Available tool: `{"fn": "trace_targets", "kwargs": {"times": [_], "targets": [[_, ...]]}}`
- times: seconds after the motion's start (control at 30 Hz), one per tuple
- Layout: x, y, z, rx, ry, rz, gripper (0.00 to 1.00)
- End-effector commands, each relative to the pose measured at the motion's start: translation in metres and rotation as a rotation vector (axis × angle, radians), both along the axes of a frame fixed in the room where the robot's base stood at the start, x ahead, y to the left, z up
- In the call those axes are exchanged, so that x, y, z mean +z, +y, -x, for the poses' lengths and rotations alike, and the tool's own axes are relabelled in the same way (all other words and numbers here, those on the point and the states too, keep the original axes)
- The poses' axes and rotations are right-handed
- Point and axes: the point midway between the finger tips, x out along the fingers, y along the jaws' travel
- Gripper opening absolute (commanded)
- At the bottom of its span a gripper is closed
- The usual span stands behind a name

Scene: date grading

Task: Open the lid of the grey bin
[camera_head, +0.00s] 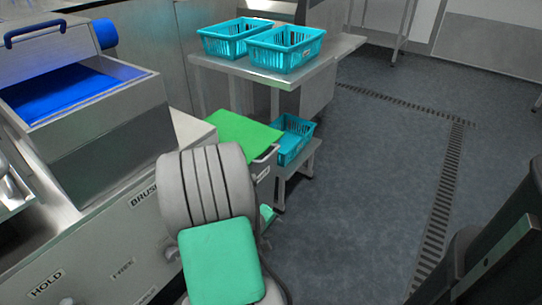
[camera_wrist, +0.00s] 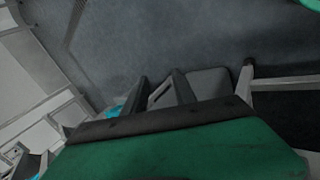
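In the wrist view, my gripper (camera_wrist: 160,77) shows as two dark fingers beyond the green wrist housing, with a gap between their tips. A pale, narrow, loop-like piece shows between them; I cannot tell what it is or whether they touch it. A rounded grey surface (camera_wrist: 208,82) lies just right of the fingers. It may be part of the grey bin, but I cannot tell, and no lid edge is clear. In the head view my arm hides my gripper, and no grey bin can be made out for certain.
Two teal baskets (camera_head: 286,47) stand on a steel table (camera_head: 343,45). Another teal basket (camera_head: 293,141) sits on a low stand beside a green panel (camera_head: 238,135). A steel machine (camera_head: 130,240) fills the left. Open floor (camera_head: 370,180) with a drain grate (camera_head: 440,195) lies to the right.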

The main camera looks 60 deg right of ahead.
Motion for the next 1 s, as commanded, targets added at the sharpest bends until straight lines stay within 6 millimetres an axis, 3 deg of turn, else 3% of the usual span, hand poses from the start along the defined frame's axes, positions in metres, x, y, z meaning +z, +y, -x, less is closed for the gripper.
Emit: {"fn": "trace_targets", "kwargs": {"times": [0.03, 0.13, 0.2, 0.3, 0.47, 0.8, 1.0], "targets": [[0.021, -0.029, -0.010, 0.109, 0.041, 0.111, 0.33], [0.087, -0.085, -0.039, 0.379, 0.210, 0.385, 0.33], [0.126, -0.101, -0.056, 0.550, 0.370, 0.538, 0.33], [0.152, -0.106, -0.075, 0.710, 0.537, 0.651, 0.33], [0.155, -0.110, -0.079, 0.787, 0.659, 0.656, 0.33], [0.139, -0.166, -0.088, 0.784, 0.653, 0.653, 0.33], [0.138, -0.181, -0.092, 0.785, 0.650, 0.653, 0.33]]}}
